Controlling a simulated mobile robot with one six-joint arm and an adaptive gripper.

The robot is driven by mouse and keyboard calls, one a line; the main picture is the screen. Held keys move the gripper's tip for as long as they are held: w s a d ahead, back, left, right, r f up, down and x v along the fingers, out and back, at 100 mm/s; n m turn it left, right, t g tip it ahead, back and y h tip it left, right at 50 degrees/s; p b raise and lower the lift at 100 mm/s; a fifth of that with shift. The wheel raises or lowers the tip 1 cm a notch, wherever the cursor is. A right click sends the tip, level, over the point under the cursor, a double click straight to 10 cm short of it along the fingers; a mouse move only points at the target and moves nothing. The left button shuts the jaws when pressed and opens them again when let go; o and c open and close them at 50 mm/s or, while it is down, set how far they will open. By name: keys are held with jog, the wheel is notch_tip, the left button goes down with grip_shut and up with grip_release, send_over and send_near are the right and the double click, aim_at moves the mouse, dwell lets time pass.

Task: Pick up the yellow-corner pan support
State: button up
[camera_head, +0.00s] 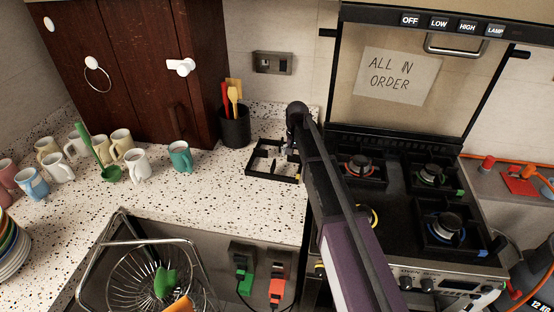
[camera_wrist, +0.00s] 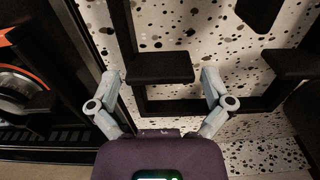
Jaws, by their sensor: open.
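A black square pan support (camera_head: 272,177) lies flat on the speckled counter, just left of the stove. I cannot tell whether the fingers touch the support. The front left burner with a yellow ring (camera_head: 373,216) is partly behind my arm.
The stove (camera_head: 400,187) is on the right; its red-, green- and blue-ringed burners have supports around them. A black utensil pot (camera_head: 235,127) stands behind the support. A teal mug (camera_head: 180,157) and several other mugs are left. The counter between mug and support is clear.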

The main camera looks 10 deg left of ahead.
jog(key=c, duration=1.1)
jog(key=shift+r, duration=0.15)
notch_tip(320, 180, up, 4)
jog(key=p, duration=0.4)
jog(key=shift+f, duration=0.25)
jog(key=s, duration=0.5)
jog(key=s+d, duration=0.1)
jog(key=s, duration=0.4)
jog(key=s+d+r+p, duration=0.1)
jog(key=s, duration=0.5)
jog(key=shift+d+r, duration=0.1)
jog(key=shift+d, duration=0.05)
jog(key=shift+w+d, duration=0.1)
